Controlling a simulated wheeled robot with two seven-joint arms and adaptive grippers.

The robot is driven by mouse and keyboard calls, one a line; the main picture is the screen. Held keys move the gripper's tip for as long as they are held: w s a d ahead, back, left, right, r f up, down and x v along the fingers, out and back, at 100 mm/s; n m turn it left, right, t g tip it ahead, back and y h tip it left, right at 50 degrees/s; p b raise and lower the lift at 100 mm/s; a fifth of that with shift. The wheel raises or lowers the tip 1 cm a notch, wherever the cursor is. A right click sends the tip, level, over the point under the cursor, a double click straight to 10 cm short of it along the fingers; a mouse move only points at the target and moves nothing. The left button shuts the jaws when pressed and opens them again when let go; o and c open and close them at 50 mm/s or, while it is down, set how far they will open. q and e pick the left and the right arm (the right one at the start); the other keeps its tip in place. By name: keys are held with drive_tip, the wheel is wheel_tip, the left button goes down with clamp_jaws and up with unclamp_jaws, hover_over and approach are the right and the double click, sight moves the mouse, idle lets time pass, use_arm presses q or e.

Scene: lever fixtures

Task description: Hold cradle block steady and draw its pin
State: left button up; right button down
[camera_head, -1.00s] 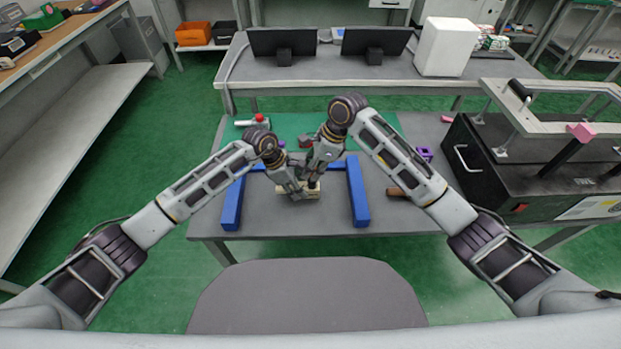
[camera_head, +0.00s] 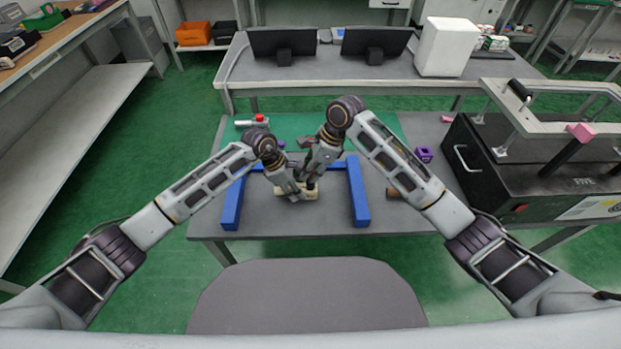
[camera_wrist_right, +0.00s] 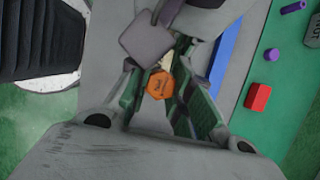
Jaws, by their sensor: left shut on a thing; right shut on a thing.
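The pale cradle block (camera_head: 311,192) lies on the grey table between the arms of a blue U-shaped frame (camera_head: 357,191). My left gripper (camera_head: 295,194) is shut on the block from the left, with its fingertips partly covering it. My right gripper (camera_head: 311,184) comes down from the back right over the block and is shut. In the right wrist view an orange hexagonal head (camera_wrist_right: 160,84) shows between the right gripper's fingers (camera_wrist_right: 163,92); it looks like the pin's end. The pin's shaft and its fit in the block are hidden.
A red-topped fixture (camera_head: 258,119) stands at the back left. The table front is clear.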

drive_tip(key=shift+a+r, duration=0.6)
drive_tip(key=shift+r, duration=0.15)
drive_tip(key=c, duration=1.2)
unclamp_jaws()
drive_tip(key=shift+s, duration=0.1)
drive_tip(key=shift+r, duration=0.1)
drive_tip(key=shift+w+d+f+v, duration=0.1)
drive_tip(key=shift+d+v, duration=0.2)
drive_tip(key=shift+v, duration=1.5)
drive_tip(key=shift+w+d+f+v, duration=0.15)
drive_tip(key=shift+d+v, duration=0.1)
drive_tip(key=shift+v, duration=1.6)
drive_tip(key=shift+s+d+f+v, duration=0.1)
drive_tip(key=shift+d+v, duration=0.2)
drive_tip(key=shift+v, duration=1.5)
drive_tip(key=shift+c, duration=0.4)
